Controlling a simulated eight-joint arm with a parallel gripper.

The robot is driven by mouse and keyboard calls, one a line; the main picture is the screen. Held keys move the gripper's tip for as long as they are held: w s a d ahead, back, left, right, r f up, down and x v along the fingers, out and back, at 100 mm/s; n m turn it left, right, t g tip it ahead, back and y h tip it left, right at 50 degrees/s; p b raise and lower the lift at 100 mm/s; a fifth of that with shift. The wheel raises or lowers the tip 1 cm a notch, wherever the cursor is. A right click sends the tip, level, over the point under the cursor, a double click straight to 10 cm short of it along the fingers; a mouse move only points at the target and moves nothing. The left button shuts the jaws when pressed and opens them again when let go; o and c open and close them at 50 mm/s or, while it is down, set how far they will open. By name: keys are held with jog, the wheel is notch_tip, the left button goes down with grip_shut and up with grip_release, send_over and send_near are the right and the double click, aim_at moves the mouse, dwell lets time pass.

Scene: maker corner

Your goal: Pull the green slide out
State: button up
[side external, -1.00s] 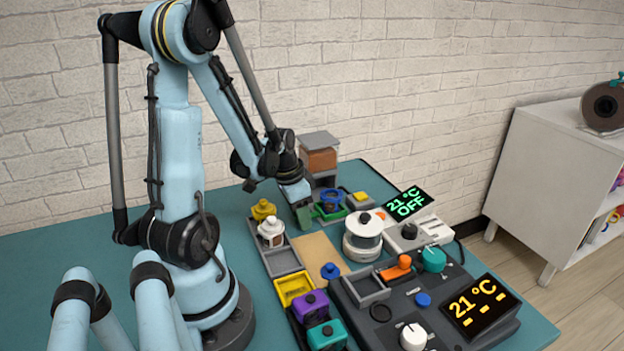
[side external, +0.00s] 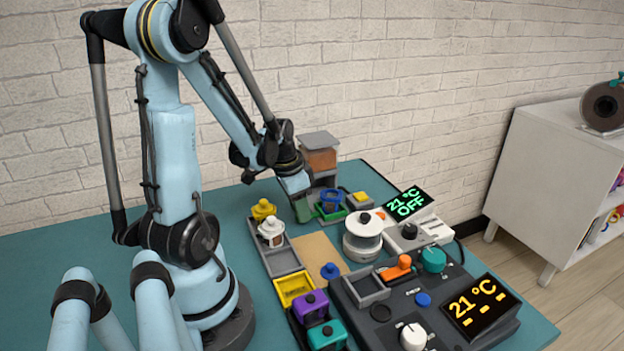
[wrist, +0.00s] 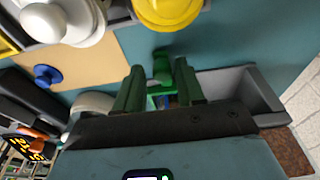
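The green slide (side external: 322,217) shows low at the back of the bench in the side view, under and around a blue ring-like part (side external: 331,197). In the wrist view its green knob (wrist: 162,68) stands between and just beyond my fingertips. My gripper (side external: 303,208) is at the slide's left end in the side view. In the wrist view my gripper (wrist: 160,85) has its two green fingers apart, one on each side of the knob. I see a gap and cannot tell whether either finger touches it. The rest of the slide is mostly hidden behind my fingers.
A hopper with brown contents (side external: 320,160) stands behind the slide. A grey tray (side external: 284,257) with yellow and white knobbed pieces lies in front. A white round pot (side external: 363,238) stands to the right.

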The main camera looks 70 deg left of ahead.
jog(key=shift+r, duration=2.65)
jog(key=w+d+r+t, duration=0.2)
jog(key=d+r, duration=0.1)
jog(key=d, duration=0.6)
jog(key=w+d+r+t, duration=0.2)
jog(key=d+r+t, duration=0.1)
jog(key=d, duration=0.7)
jog(key=shift+w+d+r, duration=0.2)
jog(key=shift+w+d, duration=0.05)
jog(key=shift+w, duration=0.1)
